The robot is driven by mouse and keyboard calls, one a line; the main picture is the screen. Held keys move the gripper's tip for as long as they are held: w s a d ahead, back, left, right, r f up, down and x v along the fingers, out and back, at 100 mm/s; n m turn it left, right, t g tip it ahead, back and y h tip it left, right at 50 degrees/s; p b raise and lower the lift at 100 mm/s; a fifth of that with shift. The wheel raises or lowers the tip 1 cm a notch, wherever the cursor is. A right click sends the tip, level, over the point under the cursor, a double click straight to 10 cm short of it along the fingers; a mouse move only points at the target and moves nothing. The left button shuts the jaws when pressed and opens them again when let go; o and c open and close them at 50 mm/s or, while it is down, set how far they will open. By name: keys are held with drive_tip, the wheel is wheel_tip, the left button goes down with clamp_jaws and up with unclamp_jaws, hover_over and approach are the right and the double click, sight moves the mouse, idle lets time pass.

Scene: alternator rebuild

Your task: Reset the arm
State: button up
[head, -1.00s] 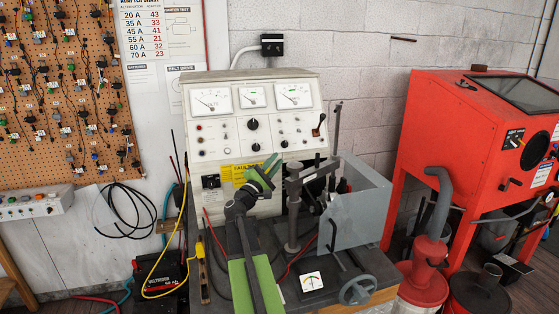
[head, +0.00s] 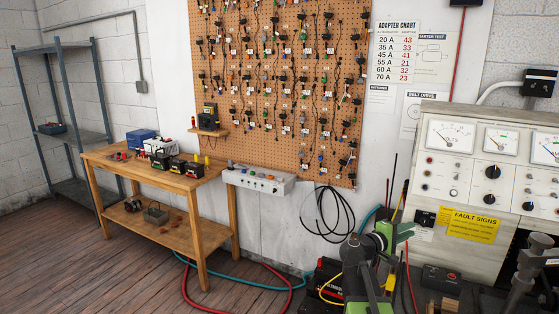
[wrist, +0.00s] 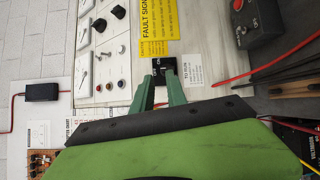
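My gripper (head: 397,231) is at the lower right of the head view, in front of the left part of the cream test bench (head: 470,200). In the wrist view its two green fingers (wrist: 160,82) stand apart with nothing held between them. They point towards a black on/off switch (wrist: 164,70) on the bench face. The gap between fingertips and switch is hard to judge. The switch also shows in the head view (head: 425,218), right of my gripper, beside the yellow fault signs label (head: 471,223).
A wooden table (head: 150,180) with batteries stands left, beside a grey metal shelf (head: 75,135). A pegboard (head: 225,70) of adapters hangs on the wall. A black cable coil (head: 328,215) hangs beside my arm. Red and teal hoses lie on the floor; the left floor is otherwise clear.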

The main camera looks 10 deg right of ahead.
drive_tip(key=s+a+f+m+g+y, duration=0.1)
drive_tip(key=s+a+f+m+y, duration=0.3)
drive_tip(key=a+f, duration=0.65)
drive_tip(key=s+a+f+g+y, duration=0.15)
drive_tip(key=a+f+y, duration=0.5)
drive_tip(key=a, duration=0.65)
drive_tip(key=s+a+f+g+y, duration=0.1)
drive_tip(key=s+a+f+y, duration=0.1)
drive_tip(key=a, duration=0.4)
drive_tip(key=s+a+f+m+g+y, duration=0.1)
drive_tip(key=s+a+f+g+y, duration=0.1)
drive_tip(key=s+a, duration=0.4)
drive_tip(key=shift+a+f+m+y, duration=0.3)
drive_tip(key=shift+a+f+y, duration=0.5)
drive_tip(key=shift+y, duration=0.35)
